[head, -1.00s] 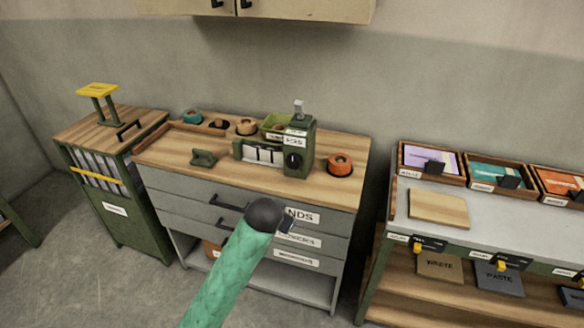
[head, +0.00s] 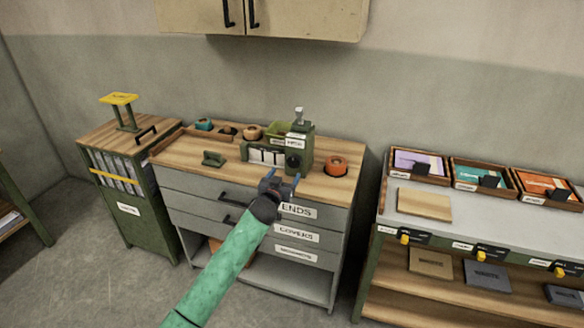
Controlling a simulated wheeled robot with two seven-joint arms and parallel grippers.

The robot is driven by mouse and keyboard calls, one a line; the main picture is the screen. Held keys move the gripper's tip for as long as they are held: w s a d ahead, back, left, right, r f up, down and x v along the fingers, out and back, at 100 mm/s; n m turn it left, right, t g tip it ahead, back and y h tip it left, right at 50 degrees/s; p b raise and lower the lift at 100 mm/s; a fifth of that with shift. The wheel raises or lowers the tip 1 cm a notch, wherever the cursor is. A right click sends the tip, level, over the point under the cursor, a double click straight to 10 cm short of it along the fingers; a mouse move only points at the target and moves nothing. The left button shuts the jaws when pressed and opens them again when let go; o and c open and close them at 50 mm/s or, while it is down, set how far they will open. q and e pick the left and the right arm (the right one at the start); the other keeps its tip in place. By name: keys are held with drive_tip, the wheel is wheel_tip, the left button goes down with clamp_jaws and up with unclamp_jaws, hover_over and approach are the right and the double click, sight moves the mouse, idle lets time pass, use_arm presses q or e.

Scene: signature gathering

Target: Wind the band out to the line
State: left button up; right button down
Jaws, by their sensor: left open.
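A green machine (head: 301,146) with a dark round knob (head: 293,162) on its front stands at the back of the wooden-topped bench. A low part with pale panels (head: 266,155) joins its left side. No band or line can be made out at this size. An orange roll (head: 335,166) sits to the right of the machine. My left gripper (head: 280,179) is open and empty, in front of the bench's front edge, below the machine and apart from it. My right gripper is not in view.
A small green block (head: 213,158) and several rolls, one teal (head: 204,124), are on the bench (head: 190,153). Drawers labelled ENDS (head: 297,210) and COVERS lie below. A grey table (head: 468,217) with trays stands right; a green cabinet (head: 150,215) stands left. Cupboards (head: 290,17) hang above.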

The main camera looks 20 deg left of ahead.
sight(293, 162)
use_arm(q)
drive_tip(key=w+p, duration=0.2)
drive_tip(key=w, duration=0.4)
drive_tip(key=shift+w+d+r, duration=0.1)
drive_tip(key=shift+d, duration=0.05)
drive_tip(key=shift+w+d+p, duration=0.1)
drive_tip(key=shift+w+p, duration=0.2)
drive_tip(key=shift+w, duration=0.55)
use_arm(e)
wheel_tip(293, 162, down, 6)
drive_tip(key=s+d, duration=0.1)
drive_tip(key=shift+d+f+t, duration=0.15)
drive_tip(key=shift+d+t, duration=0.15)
use_arm(q)
drive_tip(key=c, duration=1)
drive_tip(key=shift+o, duration=0.2)
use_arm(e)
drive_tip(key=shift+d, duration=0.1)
